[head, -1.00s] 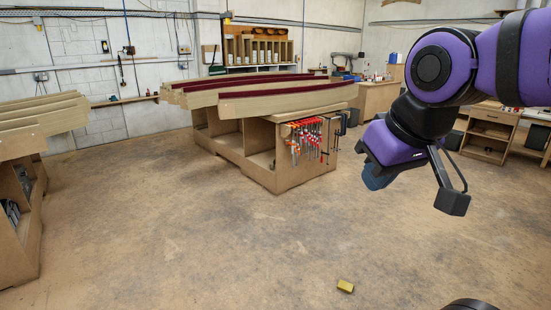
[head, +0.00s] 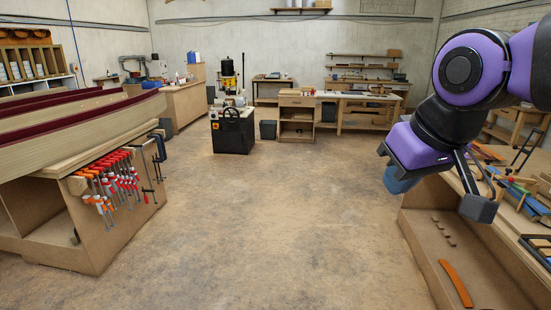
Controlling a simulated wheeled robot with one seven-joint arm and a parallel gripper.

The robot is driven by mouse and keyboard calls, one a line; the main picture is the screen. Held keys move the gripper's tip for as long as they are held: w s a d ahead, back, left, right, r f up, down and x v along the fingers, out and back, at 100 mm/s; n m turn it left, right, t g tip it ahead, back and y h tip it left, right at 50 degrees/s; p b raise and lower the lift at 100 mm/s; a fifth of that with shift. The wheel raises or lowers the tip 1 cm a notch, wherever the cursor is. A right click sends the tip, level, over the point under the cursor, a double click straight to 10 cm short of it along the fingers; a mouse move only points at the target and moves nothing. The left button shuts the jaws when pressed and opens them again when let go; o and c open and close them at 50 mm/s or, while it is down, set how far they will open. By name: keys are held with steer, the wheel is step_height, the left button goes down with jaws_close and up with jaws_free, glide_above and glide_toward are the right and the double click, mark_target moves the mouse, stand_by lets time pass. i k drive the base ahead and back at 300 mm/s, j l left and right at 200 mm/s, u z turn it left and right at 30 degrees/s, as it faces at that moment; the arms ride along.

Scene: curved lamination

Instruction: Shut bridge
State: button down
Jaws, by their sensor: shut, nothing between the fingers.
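My gripper (head: 400,184) hangs at the right of the head view, in the air over the floor beside the right-hand bench. I cannot make out anything that is clearly a bridge in this view.
A bench with clamps (head: 118,180) and long curved laminations (head: 70,128) stands at left. A workbench (head: 470,195) with tools is close at right. A black machine (head: 233,130) and a wooden cabinet (head: 297,118) stand ahead. The floor (head: 270,225) between is clear.

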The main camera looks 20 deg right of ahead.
mark_target(520, 179)
steer(key=i+l+z, duration=0.25)
steer(key=i+z, duration=0.75)
steer(key=i+j+z, duration=0.25)
steer(key=i+z, duration=0.25)
steer(key=i, duration=0.2)
steer(key=i+z, duration=0.4)
steer(key=i, duration=0.7)
